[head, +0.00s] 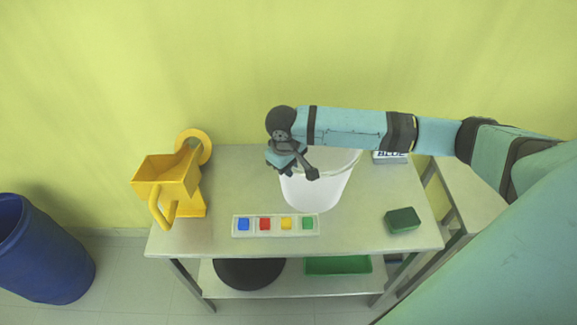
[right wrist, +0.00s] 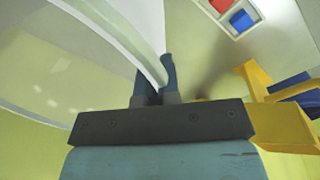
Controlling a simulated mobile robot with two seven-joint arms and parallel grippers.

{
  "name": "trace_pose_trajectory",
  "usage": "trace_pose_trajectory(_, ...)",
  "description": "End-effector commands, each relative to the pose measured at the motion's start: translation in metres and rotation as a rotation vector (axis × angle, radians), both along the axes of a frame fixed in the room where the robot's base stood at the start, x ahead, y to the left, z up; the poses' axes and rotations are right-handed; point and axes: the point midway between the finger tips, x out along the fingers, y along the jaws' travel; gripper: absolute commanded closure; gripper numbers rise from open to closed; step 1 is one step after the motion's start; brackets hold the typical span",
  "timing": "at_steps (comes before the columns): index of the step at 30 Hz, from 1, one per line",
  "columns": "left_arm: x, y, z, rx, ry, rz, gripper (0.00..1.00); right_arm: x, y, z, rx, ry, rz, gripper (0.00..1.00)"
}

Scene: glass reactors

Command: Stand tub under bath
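A white tub (head: 318,190) with a clear rim stands upright near the middle of the table, towards the back. My right gripper (head: 300,169) reaches over its left side from above. In the right wrist view the two dark fingers (right wrist: 157,80) are close together, with the tub's pale rim (right wrist: 125,38) between them; they look shut on it. My right arm hides part of the tub's back. I cannot tell whether its base touches the table. No thing shows clearly as the bath. My left gripper is out of view.
The metal table (head: 365,225) carries a yellow machine (head: 170,178) at left, a strip of coloured buttons (head: 275,225) in front and a green sponge (head: 402,220) at right. A black round vessel (head: 248,273) and a green tray (head: 338,265) are below. A blue barrel (head: 45,250) stands left.

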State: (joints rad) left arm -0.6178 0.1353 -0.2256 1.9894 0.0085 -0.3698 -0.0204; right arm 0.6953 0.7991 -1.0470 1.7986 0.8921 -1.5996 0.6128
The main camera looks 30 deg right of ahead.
Motion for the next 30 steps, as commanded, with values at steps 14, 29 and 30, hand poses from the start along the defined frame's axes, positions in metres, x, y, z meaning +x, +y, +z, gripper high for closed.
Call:
trace_pose_trajectory(14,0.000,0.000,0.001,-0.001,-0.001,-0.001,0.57,0.000,0.000,-0.002,0.000,0.000,0.000,0.72)
trace_pose_trajectory(29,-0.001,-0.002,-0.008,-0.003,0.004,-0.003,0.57,-0.001,0.006,0.061,0.001,-0.004,0.000,0.72)
trace_pose_trajectory(30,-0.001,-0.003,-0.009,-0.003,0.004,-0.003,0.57,-0.001,0.008,0.070,0.002,-0.003,0.000,0.72)
